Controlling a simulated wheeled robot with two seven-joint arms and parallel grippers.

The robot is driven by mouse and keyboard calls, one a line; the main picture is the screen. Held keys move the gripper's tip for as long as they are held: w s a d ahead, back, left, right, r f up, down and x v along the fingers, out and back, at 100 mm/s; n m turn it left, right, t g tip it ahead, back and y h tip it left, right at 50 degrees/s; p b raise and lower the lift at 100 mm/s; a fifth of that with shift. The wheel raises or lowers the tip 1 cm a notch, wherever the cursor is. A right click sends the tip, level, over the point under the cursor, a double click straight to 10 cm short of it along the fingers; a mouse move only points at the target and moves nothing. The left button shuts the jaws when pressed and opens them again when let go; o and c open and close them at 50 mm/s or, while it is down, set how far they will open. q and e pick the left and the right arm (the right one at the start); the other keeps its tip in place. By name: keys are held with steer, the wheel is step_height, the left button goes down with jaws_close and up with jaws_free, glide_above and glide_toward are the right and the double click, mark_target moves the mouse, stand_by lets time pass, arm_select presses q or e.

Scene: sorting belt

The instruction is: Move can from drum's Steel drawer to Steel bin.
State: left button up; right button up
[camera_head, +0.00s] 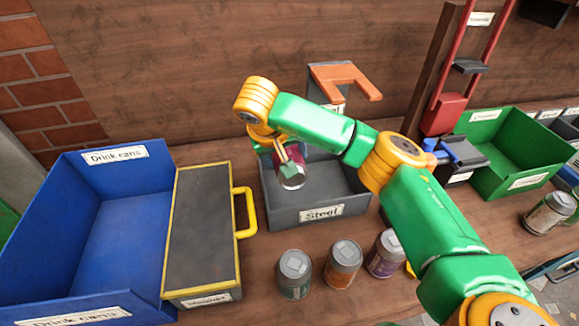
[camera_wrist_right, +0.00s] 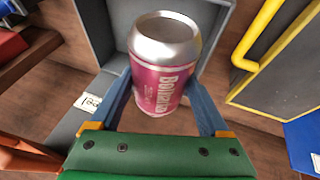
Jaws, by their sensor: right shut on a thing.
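My right gripper (camera_head: 288,160) is shut on a pinkish-red can (camera_head: 291,178) with a silver top. It holds the can over the left part of the grey Steel bin (camera_head: 322,214), whose label faces front. The right wrist view shows the can (camera_wrist_right: 160,85) between the two blue fingers, with part of the grey bin (camera_wrist_right: 98,40) behind it. The can appears clear of the bin floor, but the exact height is hard to tell. My left gripper is not in view. I cannot make out a drawer labelled Steel.
A blue Drink cans bin (camera_head: 120,225) and a dark yellow-edged box (camera_head: 205,230) with a yellow handle stand left. Three cans, teal (camera_head: 295,277), orange (camera_head: 342,265) and purple (camera_head: 386,255), stand in front. A green bin (camera_head: 515,150) is right. An orange bracket (camera_head: 345,80) rises behind.

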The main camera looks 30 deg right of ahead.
steer(key=shift+d+f, duration=0.3)
steer(key=shift+f, duration=0.05)
step_height(320, 180, down, 3)
steer(key=shift+d+r+p, duration=0.1)
steer(key=shift+r+p, duration=0.05)
steer(key=shift+p, duration=0.6)
steer(key=shift+f, duration=0.3)
steer(key=shift+w+f, duration=0.1)
steer(key=shift+f, duration=0.1)
steer(key=shift+f+b, duration=0.5)
steer(key=shift+b, duration=0.05)
steer(key=o, duration=1.2)
steer(key=shift+c, duration=0.2)
steer(key=shift+r, duration=0.15)
